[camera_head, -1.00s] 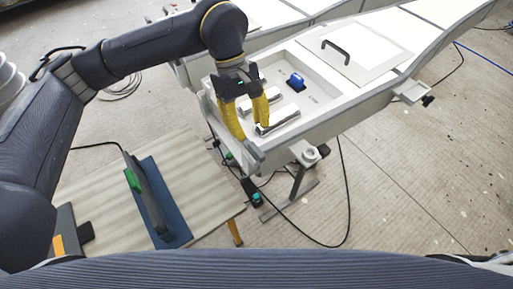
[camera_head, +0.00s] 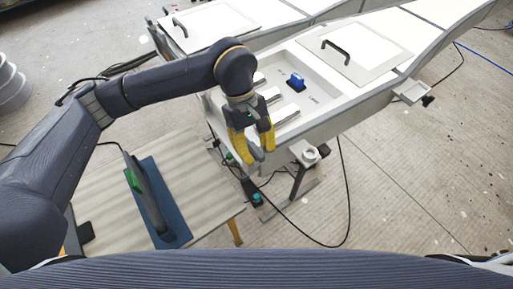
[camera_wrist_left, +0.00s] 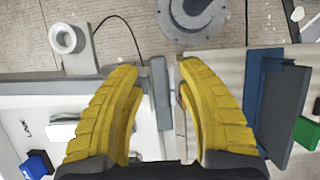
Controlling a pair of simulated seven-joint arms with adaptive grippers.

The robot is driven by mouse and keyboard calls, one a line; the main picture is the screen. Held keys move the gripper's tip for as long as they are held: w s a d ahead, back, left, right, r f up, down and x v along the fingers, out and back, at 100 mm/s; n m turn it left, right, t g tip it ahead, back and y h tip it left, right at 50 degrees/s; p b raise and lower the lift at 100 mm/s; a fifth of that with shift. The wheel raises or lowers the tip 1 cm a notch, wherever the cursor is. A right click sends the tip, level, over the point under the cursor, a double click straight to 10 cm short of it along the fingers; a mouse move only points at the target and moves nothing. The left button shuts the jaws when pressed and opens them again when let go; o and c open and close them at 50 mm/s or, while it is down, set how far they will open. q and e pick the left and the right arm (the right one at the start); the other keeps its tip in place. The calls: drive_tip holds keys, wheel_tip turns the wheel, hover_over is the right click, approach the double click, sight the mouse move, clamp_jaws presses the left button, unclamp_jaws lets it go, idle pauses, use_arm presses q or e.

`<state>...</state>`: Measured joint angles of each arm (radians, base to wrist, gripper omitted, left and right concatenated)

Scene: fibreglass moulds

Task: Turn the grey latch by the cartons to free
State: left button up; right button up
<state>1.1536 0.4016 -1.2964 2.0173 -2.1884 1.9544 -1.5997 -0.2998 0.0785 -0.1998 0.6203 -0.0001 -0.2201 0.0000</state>
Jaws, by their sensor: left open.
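My left gripper (camera_head: 262,156) is open, its two yellow fingers pointing down at the near left end of the white mould (camera_head: 350,112). In the left wrist view, the gripper (camera_wrist_left: 150,75) has a narrow grey upright strip (camera_wrist_left: 160,95) between its fingers; I cannot tell whether this is a latch or the mould's edge. Silvery bars (camera_head: 285,114) lie in the mould's recess beside a blue piece (camera_head: 295,80). In the left wrist view, a silvery bar (camera_wrist_left: 63,129) and the blue piece (camera_wrist_left: 37,165) are left of the fingers. I cannot make out any cartons. My right gripper is out of view.
A low table (camera_head: 100,190) at left holds a blue angled panel (camera_head: 172,205) with a green block (camera_head: 133,180). A white clamp-like fitting (camera_head: 309,153) sticks out from the mould's front side. A black cable (camera_head: 346,205) loops on the floor. The floor at right is mostly clear.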

use_arm(q)
clamp_jaws()
